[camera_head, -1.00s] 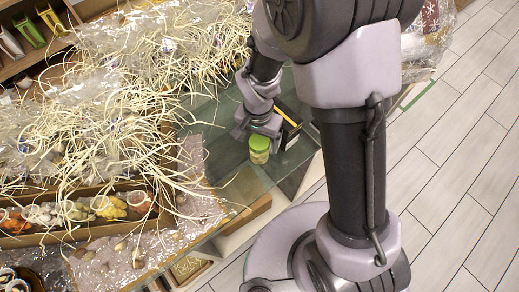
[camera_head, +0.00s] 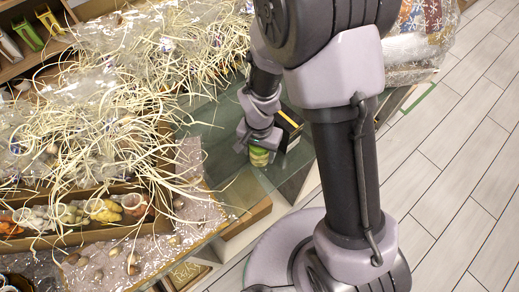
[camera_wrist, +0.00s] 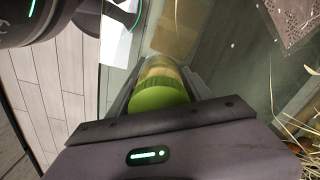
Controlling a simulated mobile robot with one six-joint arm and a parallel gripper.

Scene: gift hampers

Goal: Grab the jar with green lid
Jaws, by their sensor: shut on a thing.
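The jar with the green lid (camera_head: 259,157) stands on the glass counter (camera_head: 222,112), near its front edge. In the wrist view the green lid (camera_wrist: 158,95) sits between the two fingers, with the paler jar body beyond it. My gripper (camera_head: 258,146) is shut on the jar from above. In the wrist view my gripper (camera_wrist: 158,85) has a finger along each side of the jar. The fingers hide part of the lid in the head view. I cannot tell whether the jar still touches the glass.
A dark box with a yellow edge (camera_head: 290,119) lies right beside my gripper. Straw and clear wrap (camera_head: 120,100) cover the counter to the left. Tiled floor (camera_head: 455,165) is open at right.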

